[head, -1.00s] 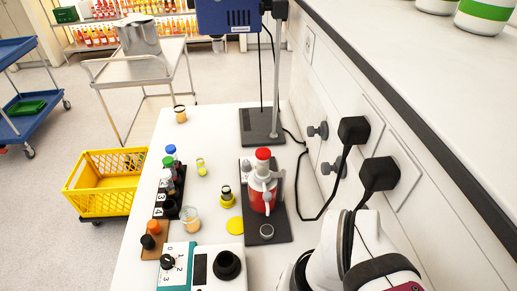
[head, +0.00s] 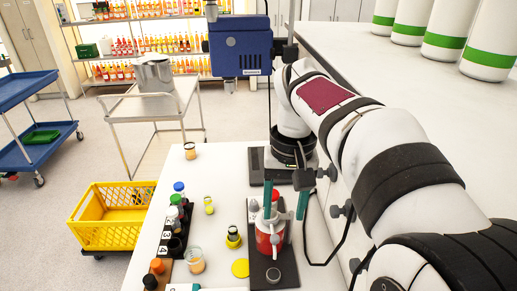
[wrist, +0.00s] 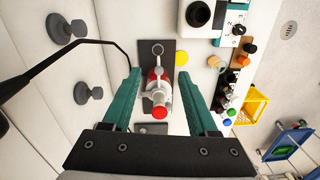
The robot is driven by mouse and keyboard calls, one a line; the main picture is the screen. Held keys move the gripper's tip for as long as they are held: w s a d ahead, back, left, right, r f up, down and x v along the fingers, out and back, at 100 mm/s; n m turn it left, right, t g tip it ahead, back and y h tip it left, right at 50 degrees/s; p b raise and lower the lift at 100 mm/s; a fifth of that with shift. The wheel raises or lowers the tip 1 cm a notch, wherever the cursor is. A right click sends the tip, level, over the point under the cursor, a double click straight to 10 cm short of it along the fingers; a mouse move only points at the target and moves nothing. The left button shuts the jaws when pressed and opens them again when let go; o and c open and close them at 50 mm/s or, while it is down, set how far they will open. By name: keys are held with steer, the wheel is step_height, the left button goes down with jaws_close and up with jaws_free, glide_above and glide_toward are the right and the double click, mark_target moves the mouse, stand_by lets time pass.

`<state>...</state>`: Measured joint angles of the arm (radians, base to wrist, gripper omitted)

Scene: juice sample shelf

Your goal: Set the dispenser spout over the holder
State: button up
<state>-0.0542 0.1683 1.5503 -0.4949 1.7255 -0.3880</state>
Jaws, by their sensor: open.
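The dispenser (head: 264,243) is a red bottle with a pale grey-white head and a red cap, upright on a dark base plate (head: 259,278). Its cap shows in the wrist view (wrist: 160,113). A grey ring lies on the plate's near end (wrist: 158,48). The wrist view shows gaps between the fingers (wrist: 158,74) and the dispenser. The spout's exact direction is unclear.
A row of colour-capped bottles (head: 178,213) and a beaker (head: 195,259) stand to the left. The blue stand device (head: 240,50) is at the back. Wall knobs (wrist: 60,28) and a black cable (head: 340,240) are on the right. The table's back left is mostly clear.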

steer(key=n, duration=0.1)
glide_toward(275, 237)
step_height(275, 237, down, 8)
steer(key=shift+s+a+f, duration=0.1)
steer(key=shift+a+f, duration=0.05)
steer(key=shift+f, duration=0.1)
jaws_close()
stand_by(1.3)
